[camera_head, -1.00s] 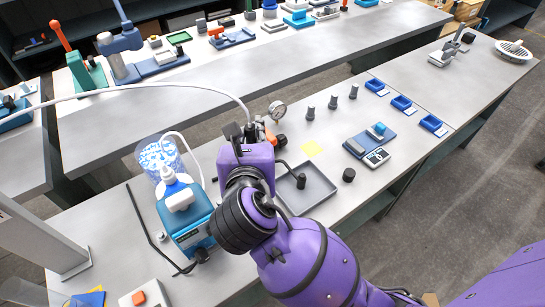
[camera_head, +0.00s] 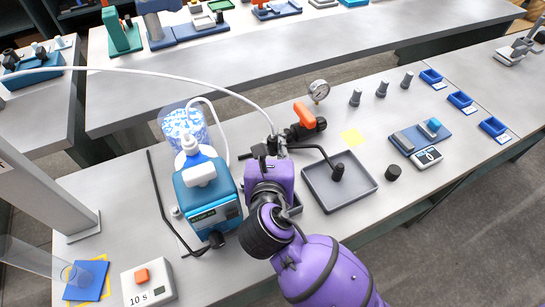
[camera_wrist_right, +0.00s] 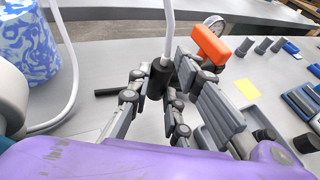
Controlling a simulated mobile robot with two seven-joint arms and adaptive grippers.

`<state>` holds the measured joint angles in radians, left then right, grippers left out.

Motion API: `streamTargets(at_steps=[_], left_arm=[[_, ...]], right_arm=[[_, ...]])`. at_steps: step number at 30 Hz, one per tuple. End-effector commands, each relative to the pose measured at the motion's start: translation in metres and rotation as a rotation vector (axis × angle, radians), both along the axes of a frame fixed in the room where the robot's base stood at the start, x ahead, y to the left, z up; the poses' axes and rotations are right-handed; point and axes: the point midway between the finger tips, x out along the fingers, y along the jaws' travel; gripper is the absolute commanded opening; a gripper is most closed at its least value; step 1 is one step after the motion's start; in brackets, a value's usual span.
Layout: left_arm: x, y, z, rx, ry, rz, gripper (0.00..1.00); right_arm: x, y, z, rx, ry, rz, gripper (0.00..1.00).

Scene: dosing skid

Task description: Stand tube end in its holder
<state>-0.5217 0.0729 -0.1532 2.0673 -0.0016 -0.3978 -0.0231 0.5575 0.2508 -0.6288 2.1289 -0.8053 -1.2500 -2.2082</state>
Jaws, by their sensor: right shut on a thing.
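A white tube (camera_head: 190,78) arcs over from the left and comes down at my right gripper (camera_head: 268,152). In the right wrist view the tube ends in a black cylindrical end (camera_wrist_right: 157,80), roughly upright between the fingers of my right gripper (camera_wrist_right: 155,100). The gripper is shut on this tube end and holds it between the blue pump and the orange-handled valve. In the head view the tube end is mostly hidden by the gripper. I cannot pick out its holder with certainty. My left gripper is not in view.
The blue pump (camera_head: 207,200) and a blue-patterned beaker (camera_head: 183,127) stand left. The orange-handled valve (camera_head: 305,117) and gauge (camera_head: 318,90) are just behind right. Bench beyond the yellow note (camera_head: 352,137) is partly clear.

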Motion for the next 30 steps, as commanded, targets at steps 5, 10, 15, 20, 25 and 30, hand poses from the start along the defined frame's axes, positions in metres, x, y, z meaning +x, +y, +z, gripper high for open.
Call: streamTargets(at_steps=[5, 10, 15, 20, 25, 30], left_arm=[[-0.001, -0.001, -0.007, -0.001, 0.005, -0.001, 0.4], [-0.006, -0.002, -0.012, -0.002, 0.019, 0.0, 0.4], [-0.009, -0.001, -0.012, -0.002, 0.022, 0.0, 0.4], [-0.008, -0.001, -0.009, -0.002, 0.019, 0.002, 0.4], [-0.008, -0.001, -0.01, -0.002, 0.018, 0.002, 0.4], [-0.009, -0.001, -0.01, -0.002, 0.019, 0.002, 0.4]], right_arm=[[-0.001, 0.0, -0.026, -0.003, 0.004, -0.001, 0.0], [0.0, 0.0, -0.037, -0.001, 0.001, 0.0, 0.0], [0.0, 0.0, -0.036, -0.001, 0.0, 0.0, 0.0], [0.0, 0.0, -0.039, 0.0, 0.0, 0.0, 0.19], [0.0, 0.0, -0.039, 0.0, 0.001, 0.0, 0.37], [0.0, 0.0, -0.039, 0.0, 0.001, 0.0, 0.37]])
